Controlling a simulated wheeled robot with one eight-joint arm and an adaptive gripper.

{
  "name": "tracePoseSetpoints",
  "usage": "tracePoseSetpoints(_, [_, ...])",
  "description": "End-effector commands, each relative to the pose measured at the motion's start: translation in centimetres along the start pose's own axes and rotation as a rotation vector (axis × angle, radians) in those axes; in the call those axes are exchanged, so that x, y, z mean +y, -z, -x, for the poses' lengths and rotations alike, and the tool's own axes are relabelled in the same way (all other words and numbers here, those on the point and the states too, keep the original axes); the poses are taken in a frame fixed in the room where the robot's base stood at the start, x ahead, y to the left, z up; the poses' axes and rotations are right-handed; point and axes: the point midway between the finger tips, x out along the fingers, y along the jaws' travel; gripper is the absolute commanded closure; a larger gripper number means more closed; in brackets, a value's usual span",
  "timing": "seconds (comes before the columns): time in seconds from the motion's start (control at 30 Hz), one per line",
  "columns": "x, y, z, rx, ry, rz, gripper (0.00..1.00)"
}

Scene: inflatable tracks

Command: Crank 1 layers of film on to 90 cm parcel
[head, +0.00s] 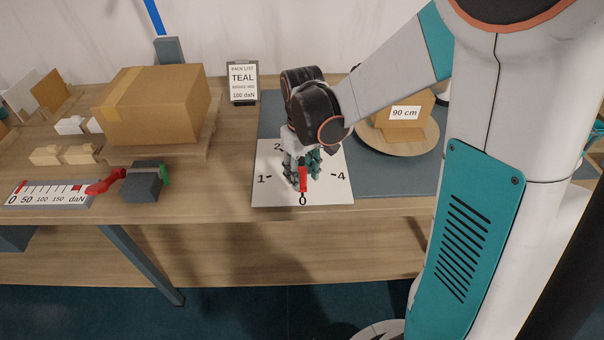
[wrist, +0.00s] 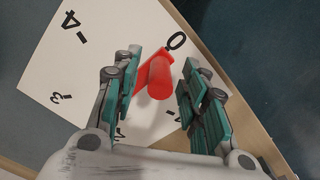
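The white dial card (head: 268,185) lies flat near the table's front edge, with figures around it including 0, 1, 2 and 4. A red crank handle (head: 303,180) on it points toward the 0. My gripper (head: 303,172) is pointed down over the handle. In the wrist view my gripper (wrist: 163,90) has its two fingers apart, with the red knob (wrist: 160,82) between them and gaps on both sides. The 90 cm parcel (head: 384,128) is a brown box on a round wooden turntable (head: 432,141), partly hidden behind my arm. No film is clearly visible.
A sign (head: 242,82) reads PACK LIST TEAL, 100 daN. A tension scale (head: 48,196) with a red pointer and a dark block (head: 143,184) with a green part stand at left. A large carton (head: 155,105) is behind them. The front table strip is clear.

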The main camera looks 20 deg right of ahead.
Motion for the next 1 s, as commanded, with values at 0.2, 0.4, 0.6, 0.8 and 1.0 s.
tracePoseSetpoints(0.2, [0.0,0.0,0.0,0.0,0.0,0.0,0.6])
tracePoseSetpoints(0.4, [0.0,0.0,0.0,0.0,0.0,0.0,0.99])
tracePoseSetpoints(0.6, [0.0,0.0,0.0,0.0,0.0,-0.001,1.0])
tracePoseSetpoints(0.8, [-0.3,0.2,0.0,0.0,0.0,-0.032,1.0])
tracePoseSetpoints(1.0, [-1.0,0.8,0.0,0.0,0.0,-0.13,1.0])
